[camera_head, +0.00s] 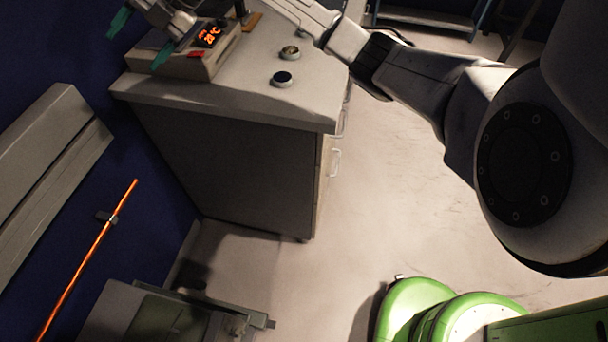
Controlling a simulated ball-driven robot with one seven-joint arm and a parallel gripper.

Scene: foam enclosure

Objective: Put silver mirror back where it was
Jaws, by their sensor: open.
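My gripper (141,38) is at the top left, cut by the frame edge. Its two green fingertips are wide apart with nothing seen between them. It appears above or in front of a device with an orange display; I cannot tell the exact gap. Two small round objects with pale rims lie on the grey countertop (235,92). The nearer one (283,79) has a dark blue-grey face. The farther one (290,51) has a brownish, patterned face. I cannot tell for sure whether either is the silver mirror.
The display device (190,62) stands at the counter's back left. A brown block (253,21) lies behind it. The cabinet has handles on its right side. A glowing orange rod (88,255) is on the blue wall. Open floor (400,190) lies right of the cabinet.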

